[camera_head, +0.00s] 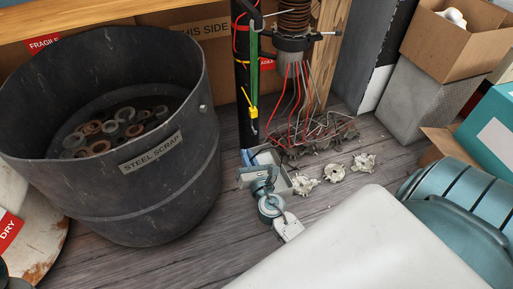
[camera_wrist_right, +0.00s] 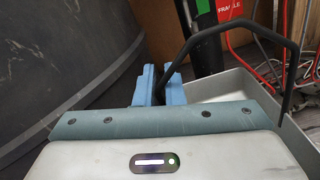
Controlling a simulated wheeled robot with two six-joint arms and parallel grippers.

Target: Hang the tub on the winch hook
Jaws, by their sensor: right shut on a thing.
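The grey tub (camera_head: 283,183) is a small open-topped box on the wooden floor, beside the foot of a black post. It also shows in the right wrist view (camera_wrist_right: 232,85), with its dark bail handle (camera_wrist_right: 238,24) standing up over it. My right gripper (camera_head: 250,157) is at the tub's left side. Its blue fingers (camera_wrist_right: 156,86) are shut on the handle's lower left part. A yellow piece (camera_head: 252,108) hangs on a green strap above the tub; it is too small to tell whether it is the winch hook. My left gripper is out of view.
A large dark drum (camera_head: 165,195) labelled STEEL SCRAP, holding rusty rings, stands close on the left. A black post (camera_head: 243,80) rises behind the tub. Red wires (camera_head: 298,100) and several metal parts (camera_head: 335,172) lie to the right. Cardboard boxes (camera_head: 455,45) stand at the right.

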